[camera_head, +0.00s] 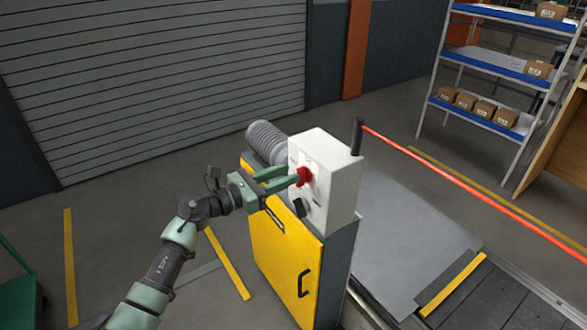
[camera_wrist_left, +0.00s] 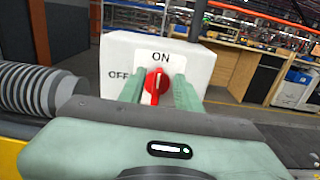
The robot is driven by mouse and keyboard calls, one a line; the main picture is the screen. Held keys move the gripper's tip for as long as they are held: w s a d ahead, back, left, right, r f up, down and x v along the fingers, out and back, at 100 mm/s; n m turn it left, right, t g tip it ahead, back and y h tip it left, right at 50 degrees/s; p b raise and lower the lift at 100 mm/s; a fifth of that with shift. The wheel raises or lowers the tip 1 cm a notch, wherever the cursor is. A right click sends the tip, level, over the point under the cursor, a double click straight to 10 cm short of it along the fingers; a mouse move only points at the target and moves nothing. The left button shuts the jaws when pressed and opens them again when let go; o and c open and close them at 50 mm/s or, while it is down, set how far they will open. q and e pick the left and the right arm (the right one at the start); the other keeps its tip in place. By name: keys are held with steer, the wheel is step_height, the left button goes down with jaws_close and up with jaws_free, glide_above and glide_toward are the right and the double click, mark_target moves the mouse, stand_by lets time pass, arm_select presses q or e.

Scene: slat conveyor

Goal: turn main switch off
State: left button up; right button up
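The main switch is a red rotary knob (camera_head: 304,175) on the front of a white box (camera_head: 335,190). In the left wrist view the red knob (camera_wrist_left: 157,84) stands close to upright, towards the ON label (camera_wrist_left: 160,57). The OFF label (camera_wrist_left: 119,76) is to its left. My left gripper (camera_head: 287,179) is at the box front, its two green fingers open on either side of the knob. Whether they touch the knob I cannot tell. My right gripper is in neither view.
The white box stands on a yellow cabinet (camera_head: 284,255), with a black knob (camera_head: 299,208) below the switch. Open floor lies to the left.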

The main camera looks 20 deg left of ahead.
mark_target(302, 177)
arm_select(q)
steer(key=shift+x, duration=1.3)
jaws_close()
